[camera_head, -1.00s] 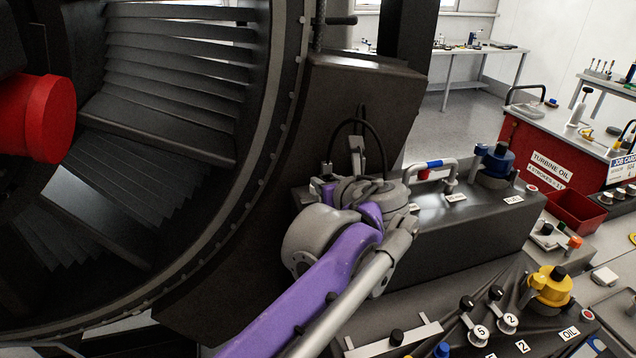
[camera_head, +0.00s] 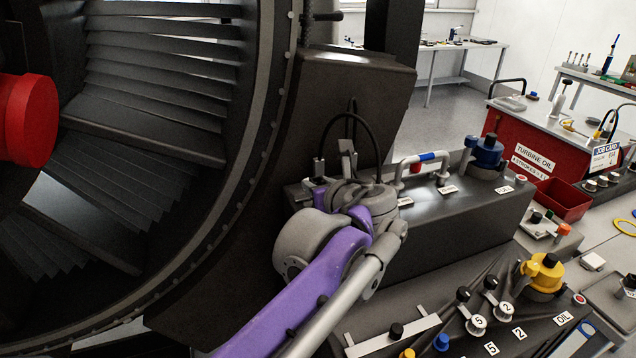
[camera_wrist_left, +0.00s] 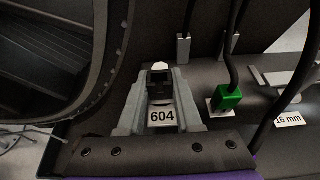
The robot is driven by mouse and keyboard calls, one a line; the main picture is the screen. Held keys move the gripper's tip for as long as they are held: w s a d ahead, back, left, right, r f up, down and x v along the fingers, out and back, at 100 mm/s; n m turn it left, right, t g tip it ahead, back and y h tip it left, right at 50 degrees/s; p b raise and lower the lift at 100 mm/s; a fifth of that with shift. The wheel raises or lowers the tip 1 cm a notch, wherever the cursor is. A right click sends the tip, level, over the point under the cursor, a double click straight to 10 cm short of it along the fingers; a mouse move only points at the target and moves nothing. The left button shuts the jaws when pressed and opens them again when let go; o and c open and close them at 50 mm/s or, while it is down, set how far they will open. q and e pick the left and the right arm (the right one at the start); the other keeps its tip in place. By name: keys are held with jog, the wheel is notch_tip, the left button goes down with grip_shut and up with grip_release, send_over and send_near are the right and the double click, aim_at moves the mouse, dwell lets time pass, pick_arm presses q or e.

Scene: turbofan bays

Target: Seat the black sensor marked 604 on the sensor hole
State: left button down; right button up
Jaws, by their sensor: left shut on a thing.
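My left gripper (camera_wrist_left: 160,88) shows in the left wrist view with its two grey fingers shut on a small black sensor (camera_wrist_left: 160,80). A white tag reading 604 (camera_wrist_left: 162,117) sits between the fingers, on the near side of the sensor. A pale spot shows just beyond the sensor, too small to identify. In the head view my purple left arm reaches to the left end of the dark block, and its wrist hides the fingers and the sensor. I cannot make out the sensor hole, nor whether the sensor touches the surface below. My right gripper is not in view.
Beside the gripper stand a green plug (camera_wrist_left: 230,97) and grey plugs on black cables (camera_wrist_left: 183,48). The large fan ring (camera_head: 262,130) is close on the left. A white-and-blue bar handle (camera_head: 422,160) and a blue valve (camera_head: 486,152) are on the block to the right.

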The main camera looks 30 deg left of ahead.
pick_arm(q)
jog(key=shift+f, duration=0.1)
dwell(0.3)
jog(key=shift+f+b, duration=1.1)
jog(key=shift+f, duration=1.35)
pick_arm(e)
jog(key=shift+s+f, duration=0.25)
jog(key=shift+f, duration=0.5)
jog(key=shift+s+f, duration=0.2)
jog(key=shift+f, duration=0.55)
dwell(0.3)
pick_arm(q)
jog(key=shift+c, duration=0.5)
grip_release()
jog(key=shift+r+p, duration=2.1)
jog(key=shift+r, duration=1.45)
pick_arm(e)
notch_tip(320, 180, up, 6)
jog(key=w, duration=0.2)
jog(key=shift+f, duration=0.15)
